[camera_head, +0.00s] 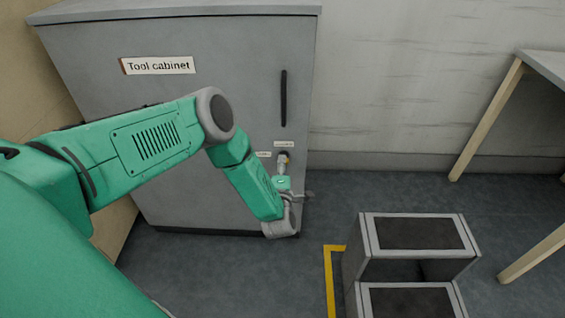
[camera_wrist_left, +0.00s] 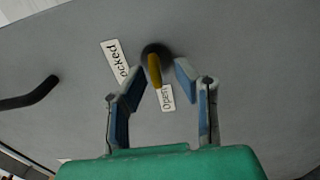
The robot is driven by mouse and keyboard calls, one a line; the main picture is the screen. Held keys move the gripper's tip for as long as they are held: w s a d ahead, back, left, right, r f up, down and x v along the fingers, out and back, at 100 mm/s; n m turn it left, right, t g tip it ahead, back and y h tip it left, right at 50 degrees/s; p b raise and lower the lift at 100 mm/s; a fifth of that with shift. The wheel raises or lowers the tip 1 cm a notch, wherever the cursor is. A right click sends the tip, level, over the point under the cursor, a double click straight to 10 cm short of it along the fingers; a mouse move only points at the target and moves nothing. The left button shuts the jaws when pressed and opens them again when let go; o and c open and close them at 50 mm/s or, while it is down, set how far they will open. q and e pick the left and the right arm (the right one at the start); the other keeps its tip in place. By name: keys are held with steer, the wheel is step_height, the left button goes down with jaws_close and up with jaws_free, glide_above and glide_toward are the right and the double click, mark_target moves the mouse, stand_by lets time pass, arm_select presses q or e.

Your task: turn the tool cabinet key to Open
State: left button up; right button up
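The grey tool cabinet (camera_head: 230,100) stands ahead with its door shut. Its key (camera_wrist_left: 154,70) is yellow and sits in a dark round lock on the door. In the left wrist view the Locked label (camera_wrist_left: 115,62) lies left of the key and the Open label (camera_wrist_left: 168,97) just below it. The key's lower end points down, close to the Open label. My left gripper (camera_wrist_left: 160,78) is open, its blue-padded fingers on either side of the key, with visible gaps. In the head view my left gripper (camera_head: 283,166) is at the lock, largely hiding it. My right gripper is not in view.
A black door handle (camera_head: 284,98) is above the lock. A grey step stool (camera_head: 418,262) stands on the floor right of my left arm, beside yellow floor tape (camera_head: 330,280). A wooden-legged table (camera_head: 488,118) is at the right.

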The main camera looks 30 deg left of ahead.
arm_select(q)
steer(key=v, duration=1)
steer(key=shift+s, duration=0.25)
steer(key=shift+f, duration=0.1)
steer(key=s+d+f+m+g+h+p, duration=0.25)
steer(key=s+d+m+g+h, duration=0.35)
steer(key=s+d+m+h, duration=0.65)
steer(key=s+a+r+m+g+y+p, duration=0.1)
steer(key=s+a+r+m+g, duration=0.2)
steer(key=s+m, duration=0.3)
steer(key=s+a+r+m+g+y+p, duration=0.1)
steer(key=s+a+m+g, duration=0.4)
steer(key=s, duration=0.5)
step_height(320, 180, up, 2)
steer(key=shift+s+a+r+m+g+y, duration=0.1)
steer(key=shift+s+a+m+g+y, duration=0.35)
steer(key=shift+m, duration=0.3)
